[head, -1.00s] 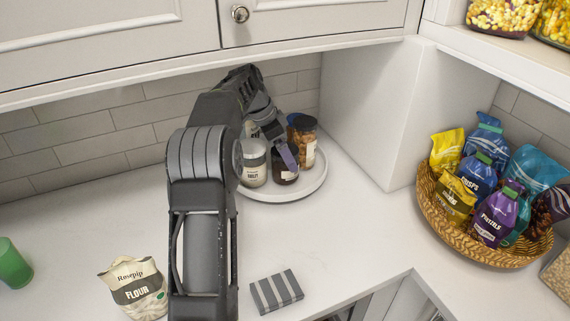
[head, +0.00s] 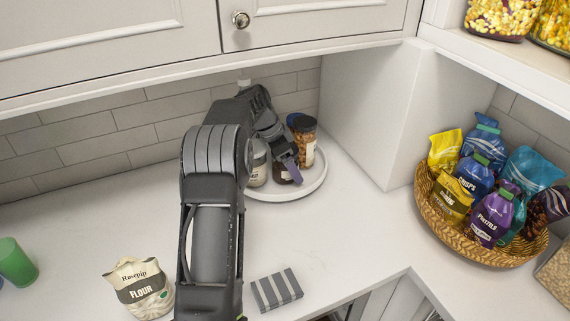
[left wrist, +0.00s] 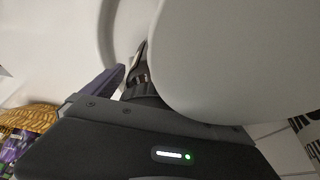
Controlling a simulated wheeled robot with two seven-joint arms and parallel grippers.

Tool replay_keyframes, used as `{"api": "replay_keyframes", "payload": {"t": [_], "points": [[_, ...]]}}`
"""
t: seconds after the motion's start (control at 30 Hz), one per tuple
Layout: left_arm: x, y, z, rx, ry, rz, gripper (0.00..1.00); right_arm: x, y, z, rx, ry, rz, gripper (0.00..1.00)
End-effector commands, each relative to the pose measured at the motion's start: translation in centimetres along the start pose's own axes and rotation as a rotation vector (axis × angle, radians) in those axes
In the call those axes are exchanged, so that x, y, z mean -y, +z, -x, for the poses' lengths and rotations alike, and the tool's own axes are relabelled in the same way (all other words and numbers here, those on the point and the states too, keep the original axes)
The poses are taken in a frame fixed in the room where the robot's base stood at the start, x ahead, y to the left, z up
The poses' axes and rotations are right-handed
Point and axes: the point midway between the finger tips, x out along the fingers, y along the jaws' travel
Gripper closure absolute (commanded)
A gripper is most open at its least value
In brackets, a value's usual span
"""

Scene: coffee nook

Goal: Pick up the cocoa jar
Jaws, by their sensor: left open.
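A small dark brown jar (head: 282,175), which seems to be the cocoa jar, stands on the round white tray (head: 312,191) in the corner. My gripper covers much of it in the head view. My left gripper (head: 281,160) is open right at this jar, with a purple-grey finger along its right side. I cannot tell whether it touches. In the left wrist view one finger (left wrist: 100,86) shows beside a dark object, and a large pale rounded surface fills the upper right. My right gripper is out of view.
A pale-labelled jar (head: 258,171) stands close to the left and a taller jar of brown pieces (head: 304,143) behind right. Cabinets (head: 320,40) hang above.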

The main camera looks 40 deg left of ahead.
Motion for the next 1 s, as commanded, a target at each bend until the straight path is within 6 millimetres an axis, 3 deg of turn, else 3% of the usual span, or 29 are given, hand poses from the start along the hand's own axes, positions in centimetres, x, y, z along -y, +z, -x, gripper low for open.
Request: {"api": "replay_keyframes", "payload": {"t": [0.17, 1.0], "points": [[0.0, -0.01, 0.03, 0.0, 0.0, 0.0, 0.09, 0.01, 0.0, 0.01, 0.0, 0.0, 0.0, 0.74], [0.01, -0.01, 0.02, 0.0, 0.0, 0.0, 0.78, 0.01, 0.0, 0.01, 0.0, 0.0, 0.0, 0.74]]}}
